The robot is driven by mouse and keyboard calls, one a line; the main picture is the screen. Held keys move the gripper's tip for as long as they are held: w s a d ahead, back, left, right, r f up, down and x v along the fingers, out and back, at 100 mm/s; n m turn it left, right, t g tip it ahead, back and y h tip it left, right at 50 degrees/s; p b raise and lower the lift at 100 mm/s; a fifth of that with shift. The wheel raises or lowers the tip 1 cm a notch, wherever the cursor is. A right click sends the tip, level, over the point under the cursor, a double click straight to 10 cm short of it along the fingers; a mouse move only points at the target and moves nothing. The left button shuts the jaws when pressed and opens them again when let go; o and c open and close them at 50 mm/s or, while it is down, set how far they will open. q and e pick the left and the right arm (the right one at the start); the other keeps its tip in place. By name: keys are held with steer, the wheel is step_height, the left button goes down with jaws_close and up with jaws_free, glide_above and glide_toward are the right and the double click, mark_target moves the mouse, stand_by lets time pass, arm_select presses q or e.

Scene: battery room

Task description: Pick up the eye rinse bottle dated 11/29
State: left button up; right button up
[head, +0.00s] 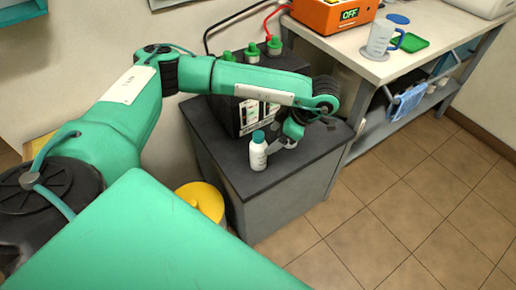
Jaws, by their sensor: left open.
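A white bottle with a teal cap (258,151) stands upright near the front edge of the dark-topped grey cabinet (246,210). No date on it is readable from here. My left gripper (279,144) is open, low over the cabinet top just to the right of the bottle. I cannot tell whether a finger touches the bottle. A small pale shape shows behind the gripper, mostly hidden, and I cannot tell what it is. My right gripper is not in view.
A black battery (247,115) with green terminal caps and cables stands behind my left forearm. A yellow round container (202,201) is beside the cabinet. A bench (374,65) at the right holds an orange charger (333,14) and a measuring jug (380,38). The tiled floor is clear.

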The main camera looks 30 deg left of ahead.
mark_target(264, 143)
arm_select(q)
steer(key=shift+s+a+f, duration=0.1)
steer(key=shift+a+f, duration=0.2)
steer(key=shift+f, duration=0.25)
steer(key=b+x, duration=0.1)
steer(key=x, duration=0.3)
steer(key=shift+s+a+r, duration=0.1)
steer(key=shift+s+a, duration=0.05)
steer(key=shift+s, duration=0.05)
steer(key=shift+a+f, duration=0.2)
steer(key=shift+f, duration=0.15)
steer(key=shift+s+a+f, duration=0.1)
steer(key=shift+a+f, duration=0.05)
steer(key=shift+f, duration=0.05)
steer(key=c, duration=1.2)
steer(key=shift+r, duration=0.1)
steer(key=shift+c, duration=0.2)
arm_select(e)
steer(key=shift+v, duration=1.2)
arm_select(q)
steer(key=shift+r, duration=0.1)
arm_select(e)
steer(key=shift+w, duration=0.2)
